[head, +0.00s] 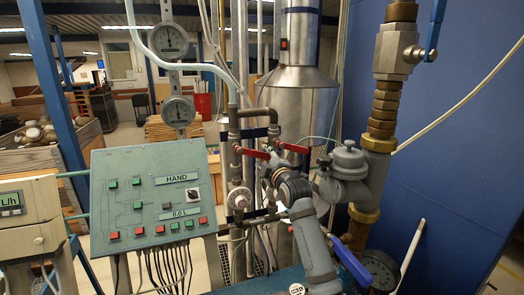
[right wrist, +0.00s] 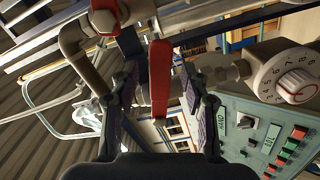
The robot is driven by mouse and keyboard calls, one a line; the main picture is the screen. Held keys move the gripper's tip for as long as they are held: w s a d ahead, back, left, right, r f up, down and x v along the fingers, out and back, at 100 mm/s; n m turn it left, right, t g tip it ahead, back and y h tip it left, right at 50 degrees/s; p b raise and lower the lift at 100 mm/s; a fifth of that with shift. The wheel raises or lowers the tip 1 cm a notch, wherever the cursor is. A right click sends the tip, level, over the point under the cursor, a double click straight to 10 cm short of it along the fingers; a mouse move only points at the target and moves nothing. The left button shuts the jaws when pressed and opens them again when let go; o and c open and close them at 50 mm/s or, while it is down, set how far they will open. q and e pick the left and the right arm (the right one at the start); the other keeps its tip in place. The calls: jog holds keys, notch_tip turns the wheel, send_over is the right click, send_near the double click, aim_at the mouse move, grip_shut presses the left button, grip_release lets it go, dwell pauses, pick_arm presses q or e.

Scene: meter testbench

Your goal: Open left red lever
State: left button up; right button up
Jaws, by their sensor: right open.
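In the right wrist view, a red lever (right wrist: 160,80), apparently the left one, lies between the two open fingers of my right gripper (right wrist: 159,88). A gap shows on both sides of it. In the head view my right gripper (head: 269,170) is just below and right of this lever. The right red lever (head: 294,147) is beside it, and a red part (right wrist: 105,17) shows at the top of the wrist view. My left gripper is not in view.
The green control panel (head: 150,193) stands left of the valves and shows in the wrist view (right wrist: 265,125). A white dial (right wrist: 288,78) is close to the right finger. Pipes and a grey meter body (head: 345,175) crowd the right. A blue lever (head: 349,262) is lower right.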

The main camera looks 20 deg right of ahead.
jog(key=shift+w+a+p, duration=0.1)
jog(key=shift+w+p, duration=0.25)
jog(key=shift+w, duration=0.8)
jog(key=shift+c, duration=0.2)
grip_shut()
